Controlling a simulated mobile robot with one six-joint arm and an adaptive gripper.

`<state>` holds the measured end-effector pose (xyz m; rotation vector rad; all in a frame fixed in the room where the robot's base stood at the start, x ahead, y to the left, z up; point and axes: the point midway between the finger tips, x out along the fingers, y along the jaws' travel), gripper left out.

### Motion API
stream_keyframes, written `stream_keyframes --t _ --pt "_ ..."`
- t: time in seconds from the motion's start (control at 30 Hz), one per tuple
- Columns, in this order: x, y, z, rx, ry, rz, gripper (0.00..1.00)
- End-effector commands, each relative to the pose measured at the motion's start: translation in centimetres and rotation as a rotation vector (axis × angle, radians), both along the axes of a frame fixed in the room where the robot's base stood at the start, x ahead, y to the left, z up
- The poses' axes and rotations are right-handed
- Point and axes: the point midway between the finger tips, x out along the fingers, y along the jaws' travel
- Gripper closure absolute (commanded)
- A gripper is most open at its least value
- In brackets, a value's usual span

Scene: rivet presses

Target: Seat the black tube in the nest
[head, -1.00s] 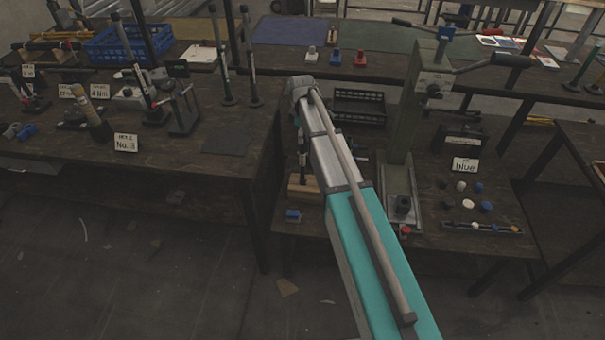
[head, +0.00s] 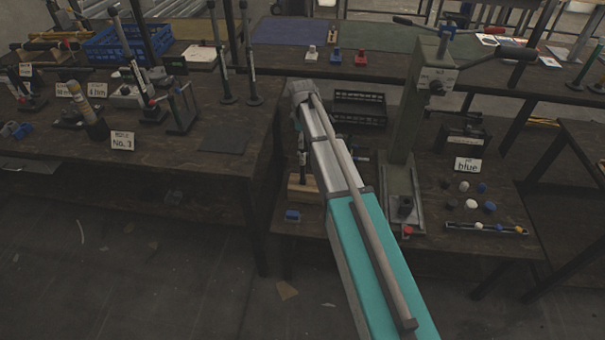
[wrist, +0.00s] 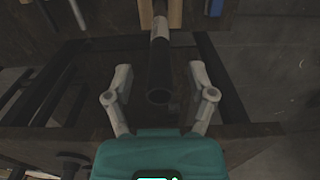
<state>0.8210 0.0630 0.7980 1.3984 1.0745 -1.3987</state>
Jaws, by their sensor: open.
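The black tube (wrist: 160,75) shows in the wrist view with its open end facing the camera and a pale band farther along it. It runs to a light wooden block (wrist: 174,14). In the head view the tube (head: 302,157) seems to stand upright at the wooden block (head: 303,188), partly hidden by my arm. My gripper (wrist: 159,70) is open, with one finger on each side of the tube and visible gaps between. In the head view the gripper is mostly hidden behind my arm. A dark socket, perhaps the nest (head: 405,206), sits on the green press's base.
The green press (head: 402,150) stands right of my arm. A sign reading "blue" (head: 467,164) and several caps (head: 471,204) lie farther right. A black crate (head: 359,106) is behind, and a small blue block (head: 293,216) is near the front edge. The left bench (head: 215,168) holds tools.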

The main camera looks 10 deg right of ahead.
Motion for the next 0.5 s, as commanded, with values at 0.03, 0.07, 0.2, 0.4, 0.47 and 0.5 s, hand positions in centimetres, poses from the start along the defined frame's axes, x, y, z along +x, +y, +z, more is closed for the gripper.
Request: stream_keyframes --t 0.03,0.07,0.2,0.4,0.47,0.5 --pt "0.0 0.0 -0.8 0.000 0.000 0.000 0.29" --pt "0.0 0.0 -1.0 0.000 0.000 0.000 0.29" --pt "0.0 0.0 -1.8 0.000 0.000 0.000 0.29" --pt "0.0 0.0 -2.1 0.000 0.000 0.000 0.29" --pt "0.0 0.0 -2.1 0.000 0.000 0.000 0.29" --pt "0.0 0.0 -2.1 0.000 0.000 0.000 0.29"
